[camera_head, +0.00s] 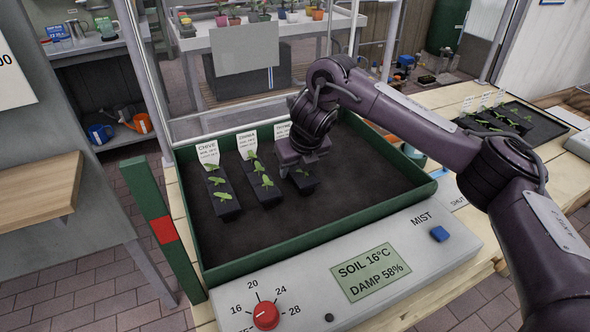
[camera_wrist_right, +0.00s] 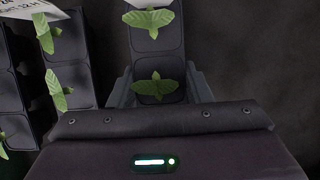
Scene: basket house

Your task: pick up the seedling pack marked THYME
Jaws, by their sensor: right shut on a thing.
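The THYME seedling pack (camera_head: 307,184) is a narrow black strip of cells with small green seedlings, in the green-rimmed soil tray. Its white label (camera_head: 282,131) is partly hidden by my right gripper. My right gripper (camera_head: 300,166) is over the pack from above and shut on it. In the right wrist view the gripper (camera_wrist_right: 158,92) has a finger on each side of the pack (camera_wrist_right: 157,60), around its near cell. I cannot tell whether the pack is clear of the tray floor. My left gripper is not in view.
The CHIVE pack (camera_head: 225,205) and another labelled pack (camera_head: 265,191) stand just left in the tray (camera_head: 310,240). The tray's right half is bare. A control panel (camera_head: 345,285) lies in front. A black tray (camera_head: 510,125) with more seedlings is at right.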

